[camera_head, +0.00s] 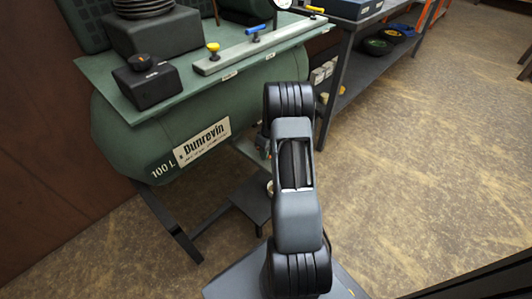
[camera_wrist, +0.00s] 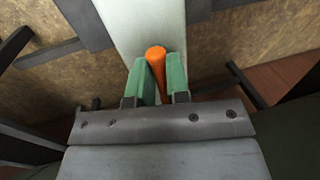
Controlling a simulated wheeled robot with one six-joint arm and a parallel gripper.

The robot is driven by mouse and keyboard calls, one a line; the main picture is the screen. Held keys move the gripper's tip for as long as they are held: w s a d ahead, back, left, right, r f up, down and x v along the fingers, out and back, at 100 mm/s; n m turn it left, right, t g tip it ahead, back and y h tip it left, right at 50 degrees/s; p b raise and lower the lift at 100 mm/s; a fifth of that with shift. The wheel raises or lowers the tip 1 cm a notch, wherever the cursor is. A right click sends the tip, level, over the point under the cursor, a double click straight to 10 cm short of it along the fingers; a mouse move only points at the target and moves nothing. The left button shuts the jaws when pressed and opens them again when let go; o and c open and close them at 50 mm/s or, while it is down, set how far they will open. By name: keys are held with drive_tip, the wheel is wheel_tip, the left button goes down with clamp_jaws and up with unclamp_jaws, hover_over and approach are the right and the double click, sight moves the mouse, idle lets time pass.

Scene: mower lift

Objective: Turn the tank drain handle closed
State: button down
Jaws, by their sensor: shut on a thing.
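The green tank (camera_head: 112,132), marked 100 L and Dunrevin, lies at the left in the head view. In the wrist view an orange handle (camera_wrist: 156,56) stands between the green fingers of my gripper (camera_wrist: 157,78). The fingers are shut on it, one on each side, with its rounded end showing. In the head view my arm hides the gripper and most of the area below the tank, so the handle and its valve are not clearly seen there. I cannot tell from these views how far the handle is turned.
A green top plate above the tank carries a black box (camera_head: 146,80) and a grey manifold bar (camera_head: 250,50) with yellow and blue valve knobs. A low dark step (camera_head: 250,200) is under the tank. The floor at the right is clear.

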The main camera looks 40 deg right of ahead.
drive_tip(key=shift+a, duration=0.1)
drive_tip(key=m+p, duration=0.1)
drive_tip(key=m, duration=0.1)
drive_tip(key=m+p, duration=0.1)
drive_tip(key=shift+a+r+m+t, duration=0.15)
drive_tip(key=shift+a+m+t, duration=0.05)
drive_tip(key=shift+m+t, duration=0.2)
drive_tip(key=m, duration=0.1)
drive_tip(key=m+p, duration=0.1)
drive_tip(key=m, duration=0.1)
drive_tip(key=m+p, duration=0.1)
drive_tip(key=m, duration=0.1)
drive_tip(key=shift+a+t, duration=0.25)
drive_tip(key=shift+t, duration=0.15)
drive_tip(key=m+p, duration=0.1)
drive_tip(key=m, duration=0.1)
drive_tip(key=m+h+p, duration=0.1)
drive_tip(key=m, duration=0.1)
drive_tip(key=shift+w+a+m+t, duration=0.2)
drive_tip(key=shift+m+t, duration=0.1)
drive_tip(key=shift+m, duration=0.1)
drive_tip(key=shift+w+a+m+h+p, duration=0.15)
drive_tip(key=shift+m+h+p, duration=0.25)
drive_tip(key=shift+m+p, duration=1.4)
drive_tip(key=shift+w+m, duration=0.1)
drive_tip(key=shift+m, duration=0.4)
drive_tip(key=c, duration=1.1)
unclamp_jaws()
drive_tip(key=shift+c, duration=0.2)
